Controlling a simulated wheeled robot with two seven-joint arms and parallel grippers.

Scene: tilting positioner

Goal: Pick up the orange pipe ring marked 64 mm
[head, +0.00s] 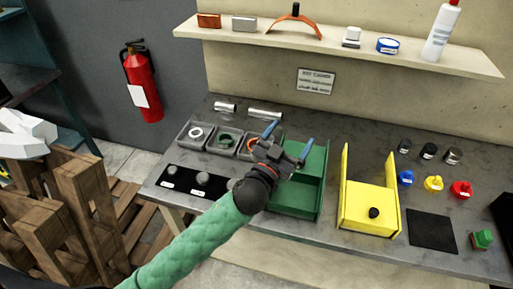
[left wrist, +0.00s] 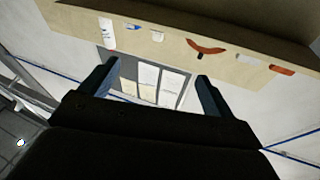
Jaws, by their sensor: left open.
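An orange ring (head: 251,143) lies in the rightmost of three small grey trays at the back left of the bench, partly hidden by my left gripper. Any mark on it is too small to read. A white ring (head: 196,132) lies in the left tray and a green ring (head: 225,139) in the middle tray. My left gripper (head: 287,141) is open and empty, seen over the area between the right tray and the green stand. In the left wrist view its two blue fingers (left wrist: 156,85) stand apart with nothing between them, facing the wall and shelf.
The green stand (head: 302,195) and yellow fixture (head: 367,209) stand to the right of my gripper. A black strip with grey knobs (head: 203,178) lies in front of the trays. Metal cylinders (head: 264,114) lie behind them. A shelf (head: 350,50) hangs above the bench.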

